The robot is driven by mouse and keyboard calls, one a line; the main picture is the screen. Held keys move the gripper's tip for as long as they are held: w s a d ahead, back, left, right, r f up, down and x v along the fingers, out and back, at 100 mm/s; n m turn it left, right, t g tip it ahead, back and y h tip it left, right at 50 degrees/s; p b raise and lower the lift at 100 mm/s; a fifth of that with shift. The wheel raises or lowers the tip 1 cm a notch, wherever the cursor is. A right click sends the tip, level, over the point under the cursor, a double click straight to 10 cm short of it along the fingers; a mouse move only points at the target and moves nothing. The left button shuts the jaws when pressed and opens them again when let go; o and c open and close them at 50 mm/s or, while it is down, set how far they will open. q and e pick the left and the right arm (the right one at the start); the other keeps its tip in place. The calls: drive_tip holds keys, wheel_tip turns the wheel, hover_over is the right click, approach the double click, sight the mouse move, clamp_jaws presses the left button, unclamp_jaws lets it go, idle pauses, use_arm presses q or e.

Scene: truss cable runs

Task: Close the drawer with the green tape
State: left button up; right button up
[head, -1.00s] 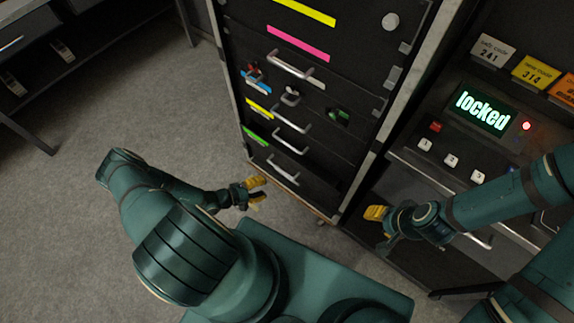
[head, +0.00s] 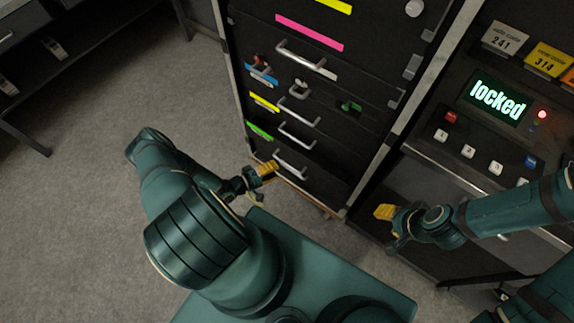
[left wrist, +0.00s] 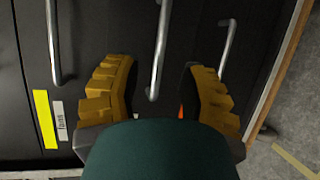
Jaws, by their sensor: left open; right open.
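A tall black cabinet (head: 350,140) has a column of drawer fronts. Short green tape (head: 259,131) is at its lower left, below yellow tape (head: 264,102). A silver handle (head: 296,136) lies right of the green tape, and another (head: 290,165) is below. I cannot tell how far the green-taped drawer stands out. My left gripper (head: 268,172) is open at the cabinet's lower left. In the left wrist view, its yellow fingers (left wrist: 160,100) are spread, with a handle (left wrist: 158,50) in line between them; contact is unclear. My right gripper (head: 386,222) is open and empty to the right.
A panel reading "locked" (head: 498,101) with buttons is right of the cabinet. A pink-taped drawer (head: 308,32) and blue tape (head: 262,75) are higher up. A dark shelf unit (head: 60,50) is at upper left. Grey floor (head: 100,120) is clear.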

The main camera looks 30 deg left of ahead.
sight(287, 165)
use_arm(q)
drive_tip(key=b+x, duration=0.1)
drive_tip(key=x, duration=0.5)
clamp_jaws()
